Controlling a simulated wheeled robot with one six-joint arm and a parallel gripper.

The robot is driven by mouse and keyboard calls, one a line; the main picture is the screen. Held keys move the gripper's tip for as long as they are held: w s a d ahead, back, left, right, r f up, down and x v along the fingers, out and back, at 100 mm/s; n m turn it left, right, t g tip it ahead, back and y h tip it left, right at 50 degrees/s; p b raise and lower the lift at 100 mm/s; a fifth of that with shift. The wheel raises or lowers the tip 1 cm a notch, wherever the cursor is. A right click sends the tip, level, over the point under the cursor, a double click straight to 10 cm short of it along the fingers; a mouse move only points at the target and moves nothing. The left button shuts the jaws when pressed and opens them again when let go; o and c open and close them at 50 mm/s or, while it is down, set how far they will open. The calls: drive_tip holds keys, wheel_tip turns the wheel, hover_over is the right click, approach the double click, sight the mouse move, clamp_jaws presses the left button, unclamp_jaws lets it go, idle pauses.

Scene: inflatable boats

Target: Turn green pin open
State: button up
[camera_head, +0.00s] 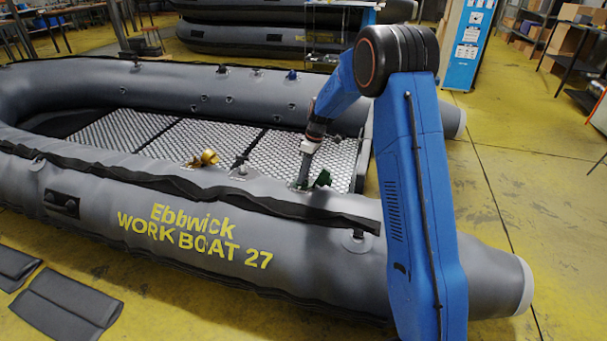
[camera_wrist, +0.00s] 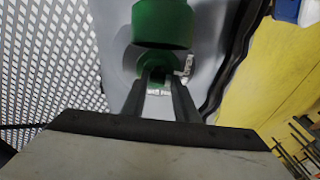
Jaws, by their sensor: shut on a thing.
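The green pin (camera_wrist: 162,22) stands on the grey tube of the inflatable boat, near the top middle of the wrist view. In the head view a small part of the green pin (camera_head: 323,179) shows beside my gripper (camera_head: 303,180), on the near tube of the boat (camera_head: 190,203). In the wrist view the two dark fingers of my gripper (camera_wrist: 158,80) are shut on the lower green part of the pin. The head view does not show the fingertips clearly.
A gold fitting (camera_head: 204,158) and a dark valve (camera_head: 240,162) sit along the near tube to the left. A black flap (camera_head: 290,207) runs along that tube. The metal floor (camera_head: 215,140) of the boat lies behind. Dark pads (camera_head: 65,300) lie on the yellow ground.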

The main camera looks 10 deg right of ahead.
drive_tip(key=shift+n, duration=0.4)
drive_tip(key=o, duration=1.1)
drive_tip(key=shift+c, duration=0.2)
drive_tip(key=v, duration=1.7)
drive_tip(key=shift+w+r, duration=0.2)
